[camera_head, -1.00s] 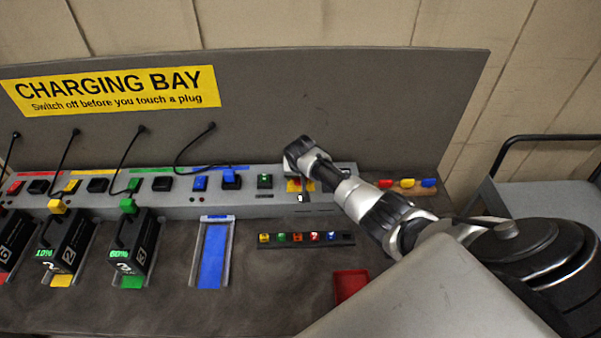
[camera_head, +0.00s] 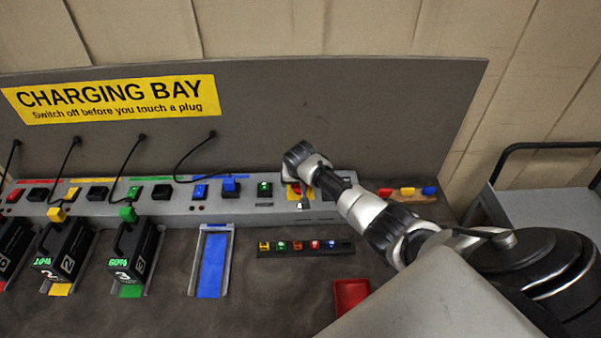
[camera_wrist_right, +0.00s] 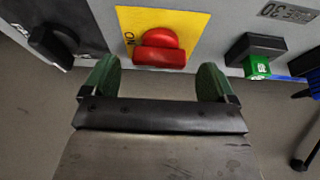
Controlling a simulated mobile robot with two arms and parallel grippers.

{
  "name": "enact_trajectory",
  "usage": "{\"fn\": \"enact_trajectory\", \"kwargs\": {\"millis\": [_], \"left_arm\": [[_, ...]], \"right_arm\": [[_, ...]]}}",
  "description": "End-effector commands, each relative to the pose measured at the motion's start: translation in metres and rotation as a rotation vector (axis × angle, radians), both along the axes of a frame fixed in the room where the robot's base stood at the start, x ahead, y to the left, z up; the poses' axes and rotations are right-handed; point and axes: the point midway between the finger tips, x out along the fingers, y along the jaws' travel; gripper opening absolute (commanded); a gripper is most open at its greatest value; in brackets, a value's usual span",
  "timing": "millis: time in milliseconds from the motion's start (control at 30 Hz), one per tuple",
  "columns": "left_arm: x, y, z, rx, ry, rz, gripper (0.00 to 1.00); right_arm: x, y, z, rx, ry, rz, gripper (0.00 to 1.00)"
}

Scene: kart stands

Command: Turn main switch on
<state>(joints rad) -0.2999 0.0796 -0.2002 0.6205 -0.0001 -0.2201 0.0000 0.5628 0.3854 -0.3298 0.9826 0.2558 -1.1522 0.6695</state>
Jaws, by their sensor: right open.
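The main switch (camera_wrist_right: 158,50) is a red rotary knob on a yellow plate in the right wrist view. Its bar lies across that picture, and lettering that seems to read "ON" stands at the plate's left edge. In the head view the switch (camera_head: 293,188) is partly hidden by my right wrist, near the right end of the grey power strip. My right gripper (camera_wrist_right: 156,82) is open and empty. Its two green-padded fingertips are spread to the left and right of the knob, just short of it. I cannot tell whether either touches. My left gripper is not in view.
A black knob (camera_wrist_right: 52,46) is left of the plate in the wrist view, and a black socket with a green switch (camera_wrist_right: 257,65) is right. In the head view a strip of coloured pieces (camera_head: 305,247) and a red tray (camera_head: 351,294) lie on the bench below.

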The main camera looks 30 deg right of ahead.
Motion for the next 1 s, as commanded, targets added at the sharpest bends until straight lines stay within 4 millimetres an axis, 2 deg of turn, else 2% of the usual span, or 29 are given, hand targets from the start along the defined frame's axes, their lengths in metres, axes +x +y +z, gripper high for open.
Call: {"fn": "enact_trajectory", "kwargs": {"millis": [500,700,1000], "left_arm": [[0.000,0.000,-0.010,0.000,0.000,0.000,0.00],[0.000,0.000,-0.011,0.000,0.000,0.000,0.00],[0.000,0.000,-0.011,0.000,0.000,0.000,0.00]], "right_arm": [[-0.026,0.016,0.075,-0.001,-0.004,0.000,0.87],[-0.031,0.018,0.086,-0.001,-0.002,0.000,0.87],[-0.031,0.018,0.087,-0.001,-0.001,-0.001,0.87]]}}
